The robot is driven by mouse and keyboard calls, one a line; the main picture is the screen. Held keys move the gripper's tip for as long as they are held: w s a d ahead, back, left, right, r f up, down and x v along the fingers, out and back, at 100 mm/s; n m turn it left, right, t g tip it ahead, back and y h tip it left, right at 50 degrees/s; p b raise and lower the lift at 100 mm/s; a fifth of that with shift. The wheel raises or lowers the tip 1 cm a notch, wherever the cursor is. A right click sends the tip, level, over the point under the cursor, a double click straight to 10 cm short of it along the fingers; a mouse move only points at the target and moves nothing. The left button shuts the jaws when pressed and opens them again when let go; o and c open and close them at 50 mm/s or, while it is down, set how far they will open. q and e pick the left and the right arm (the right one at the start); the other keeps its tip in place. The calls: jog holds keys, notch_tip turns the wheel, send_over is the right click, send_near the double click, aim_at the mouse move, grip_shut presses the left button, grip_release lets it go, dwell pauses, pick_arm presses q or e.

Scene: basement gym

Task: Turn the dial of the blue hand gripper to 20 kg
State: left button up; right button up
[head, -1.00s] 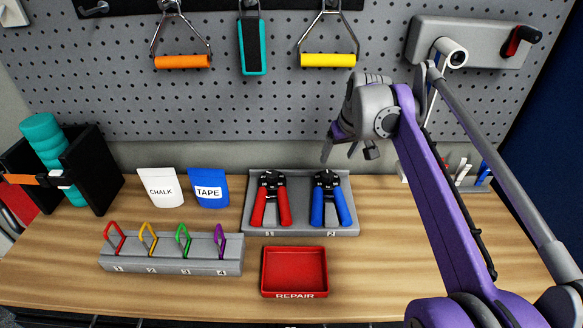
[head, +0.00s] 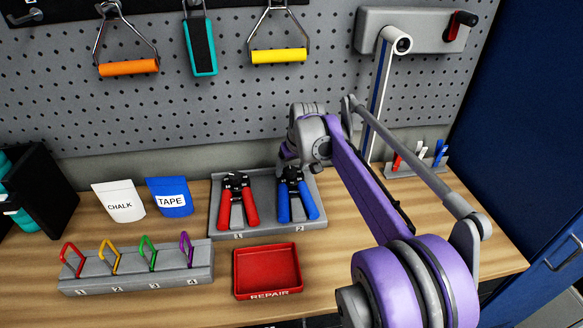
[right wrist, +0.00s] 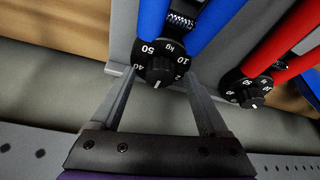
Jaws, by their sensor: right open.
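The blue hand gripper (head: 297,201) lies in slot 2 of a grey tray (head: 275,232), its handles toward me. In the right wrist view its black dial (right wrist: 158,70) shows 40, 50, kg and 10. A white mark on the knob points down in that view, between 40 and the partly hidden numbers at right. My right gripper (right wrist: 162,84) is open, one finger on each side of the dial; I cannot tell whether they touch it. In the head view my right gripper (head: 287,166) is at the blue hand gripper's top end. My left gripper is out of view.
A red hand gripper (head: 238,203) lies beside it in slot 1; its dial (right wrist: 246,93) shows close by. A red REPAIR tray (head: 268,294) and a carabiner rack (head: 140,281) stand in front. The pegboard (head: 230,110) rises behind.

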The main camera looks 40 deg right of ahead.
grip_shut()
dwell(0.3)
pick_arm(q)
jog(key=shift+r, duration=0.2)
pick_arm(e)
jog(key=shift+r, duration=0.1)
jog(key=shift+d+n+y+p, duration=0.1)
jog(key=shift+n+y+p, duration=0.3)
jog(key=shift+n+p, duration=0.55)
jog(key=n, duration=0.2)
jog(key=n+y+p, duration=0.1)
jog(key=shift+d+r+n+y, duration=0.1)
jog(key=shift+d+n+y, duration=0.05)
jog(key=shift+n+y, duration=0.2)
jog(key=n+y+p, duration=0.1)
jog(key=n+p, duration=0.1)
jog(key=n, duration=0.1)
jog(key=shift+w+d+n+g, duration=0.1)
jog(key=shift+n+g, duration=0.2)
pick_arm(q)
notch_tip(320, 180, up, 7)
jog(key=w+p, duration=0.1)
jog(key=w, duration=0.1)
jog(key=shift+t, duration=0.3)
pick_arm(e)
jog(key=shift+n+g+y, duration=0.5)
jog(key=shift+n+y, duration=0.05)
jog(key=shift+n, duration=1.25)
